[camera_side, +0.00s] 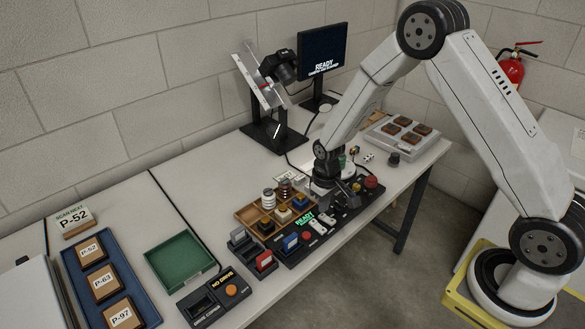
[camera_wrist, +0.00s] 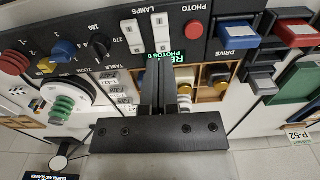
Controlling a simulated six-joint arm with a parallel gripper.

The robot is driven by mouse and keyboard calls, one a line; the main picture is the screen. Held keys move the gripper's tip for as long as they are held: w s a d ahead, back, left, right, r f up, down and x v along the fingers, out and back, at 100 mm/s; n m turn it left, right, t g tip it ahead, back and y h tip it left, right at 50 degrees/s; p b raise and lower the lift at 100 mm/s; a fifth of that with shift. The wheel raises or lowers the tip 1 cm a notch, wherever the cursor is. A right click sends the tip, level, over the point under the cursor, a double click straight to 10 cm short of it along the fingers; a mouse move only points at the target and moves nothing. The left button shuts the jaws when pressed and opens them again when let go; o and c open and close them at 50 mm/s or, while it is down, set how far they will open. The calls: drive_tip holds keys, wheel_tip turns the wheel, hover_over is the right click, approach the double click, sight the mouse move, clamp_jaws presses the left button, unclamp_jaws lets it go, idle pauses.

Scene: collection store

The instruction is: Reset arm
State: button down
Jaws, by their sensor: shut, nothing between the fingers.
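My gripper (camera_side: 340,193) is at the end of the bent white arm, low over the black control panel (camera_side: 300,246). In the wrist view my gripper (camera_wrist: 159,20) has its two dark fingers together with nothing between them. Below it the panel (camera_wrist: 185,48) shows the words LAMPS, PHOTO and DRIVE, white switches, a red PHOTO button (camera_wrist: 194,29) and a blue DRIVE switch (camera_wrist: 236,32). A small green-lettered display (camera_wrist: 163,50) is partly hidden by the fingers. Whether the gripper touches the panel cannot be told.
A wooden compartment tray (camera_side: 245,214) with knobs stands beside the panel. A green tray (camera_side: 180,258), a blue tray (camera_side: 75,262) of labelled blocks and a NO DRIVE box (camera_side: 213,299) lie left. A camera stand (camera_side: 273,130), monitor (camera_side: 322,50) and grey tray (camera_side: 425,145) stand behind.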

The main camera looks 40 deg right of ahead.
drive_tip(key=shift+r, duration=0.1)
drive_tip(key=s+a+r+t, duration=0.2)
drive_tip(key=s+a+r, duration=0.1)
drive_tip(key=s+r, duration=1.1)
drive_tip(key=shift+r+t, duration=0.15)
drive_tip(key=shift+t, duration=0.15)
